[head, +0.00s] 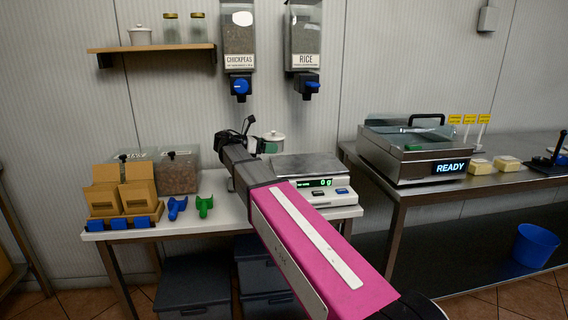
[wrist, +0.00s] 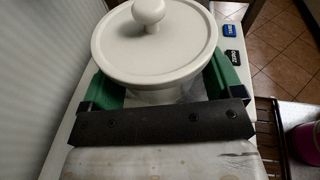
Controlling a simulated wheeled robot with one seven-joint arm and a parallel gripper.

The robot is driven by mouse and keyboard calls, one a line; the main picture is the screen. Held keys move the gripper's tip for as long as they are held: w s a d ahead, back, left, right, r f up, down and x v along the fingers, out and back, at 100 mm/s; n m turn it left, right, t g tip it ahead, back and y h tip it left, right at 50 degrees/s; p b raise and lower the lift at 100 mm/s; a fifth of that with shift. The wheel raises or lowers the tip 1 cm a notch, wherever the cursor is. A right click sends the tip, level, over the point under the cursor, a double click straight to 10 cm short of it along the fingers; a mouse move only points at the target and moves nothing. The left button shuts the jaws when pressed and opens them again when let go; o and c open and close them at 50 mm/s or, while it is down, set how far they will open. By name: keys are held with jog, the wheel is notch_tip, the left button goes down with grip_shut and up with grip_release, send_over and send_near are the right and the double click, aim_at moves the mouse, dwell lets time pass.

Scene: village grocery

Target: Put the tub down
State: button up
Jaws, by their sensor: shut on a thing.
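The tub (wrist: 150,62) is white and round, with a knobbed lid, and stands upright between the green fingers of my gripper (wrist: 158,88) in the wrist view. My gripper is shut on it. In the head view the tub (head: 268,143) shows partly behind my gripper (head: 250,140), near the left back of the scale (head: 312,167). The scale has a bare steel top and its display reads 0 g. I cannot tell whether the tub touches anything below; its underside is hidden.
The white table (head: 222,213) also holds brown boxes (head: 122,188), a clear bin (head: 178,172), and blue (head: 177,207) and green (head: 204,205) scoops. Chickpeas (head: 239,35) and rice (head: 305,35) dispensers hang above. A second table with a READY machine (head: 415,150) stands right.

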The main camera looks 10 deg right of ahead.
send_over(281, 168)
notch_tip(281, 168, down, 3)
jog(key=shift+s+d+f, duration=0.1)
jog(key=shift+f, duration=1.9)
jog(key=shift+f, duration=0.25)
jog(key=o, duration=0.9)
jog(key=shift+c, duration=0.2)
jog(key=shift+r, duration=0.15)
jog(key=v, duration=1.2)
